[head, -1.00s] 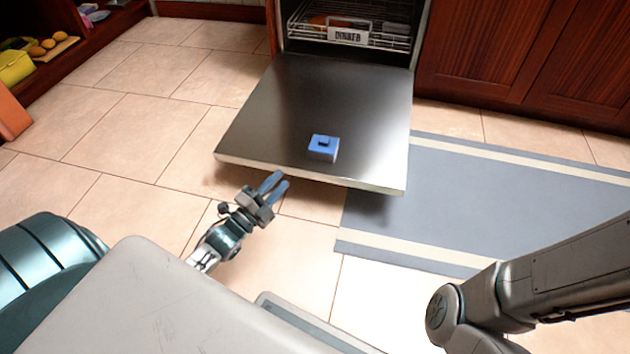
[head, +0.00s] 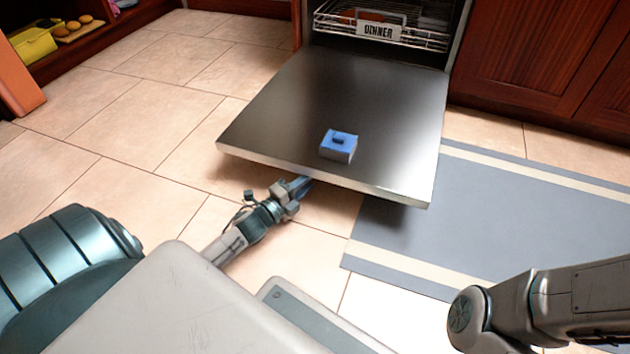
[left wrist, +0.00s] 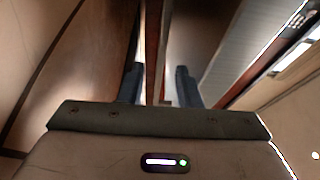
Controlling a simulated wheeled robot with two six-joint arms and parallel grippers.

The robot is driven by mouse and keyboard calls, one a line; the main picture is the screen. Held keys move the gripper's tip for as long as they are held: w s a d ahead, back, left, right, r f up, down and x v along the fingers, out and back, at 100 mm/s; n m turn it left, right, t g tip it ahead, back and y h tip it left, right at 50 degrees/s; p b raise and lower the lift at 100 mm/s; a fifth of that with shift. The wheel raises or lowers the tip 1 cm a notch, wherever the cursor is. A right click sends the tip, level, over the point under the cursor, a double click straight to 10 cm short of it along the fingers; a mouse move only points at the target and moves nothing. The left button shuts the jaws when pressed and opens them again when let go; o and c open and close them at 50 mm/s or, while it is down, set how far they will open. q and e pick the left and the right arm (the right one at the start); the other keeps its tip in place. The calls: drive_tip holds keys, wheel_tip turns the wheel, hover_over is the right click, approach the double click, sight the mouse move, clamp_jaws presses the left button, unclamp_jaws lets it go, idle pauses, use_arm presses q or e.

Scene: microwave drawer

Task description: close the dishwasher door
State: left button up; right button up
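The dishwasher door (head: 300,110) is lowered open, a dark metal panel lying about flat in front of the dishwasher. A blue block-like item (head: 338,146) lies on it near the front edge. My left gripper (head: 304,185) is at the door's front edge, its fingertips partly hidden below that edge. The left wrist view shows its two fingers (left wrist: 158,84) spread apart, with nothing clearly held between them. Whether they touch the door I cannot tell. My right gripper is out of view; only part of my right arm shows at the lower right.
The dishwasher rack (head: 385,30) with a "DINNER" label is inside the opening. A grey mat (head: 500,230) lies on the tiled floor to the right. Wooden cabinets (head: 550,60) flank the dishwasher. An open shelf with a yellow container (head: 34,42) is at far left.

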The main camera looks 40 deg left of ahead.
use_arm(q)
drive_tip(key=shift+w+d+r, duration=0.1)
drive_tip(key=shift+w+d, duration=0.05)
drive_tip(key=shift+w, duration=0.85)
drive_tip(key=shift+w+d, duration=0.15)
drive_tip(key=shift+w, duration=0.85)
clamp_jaws()
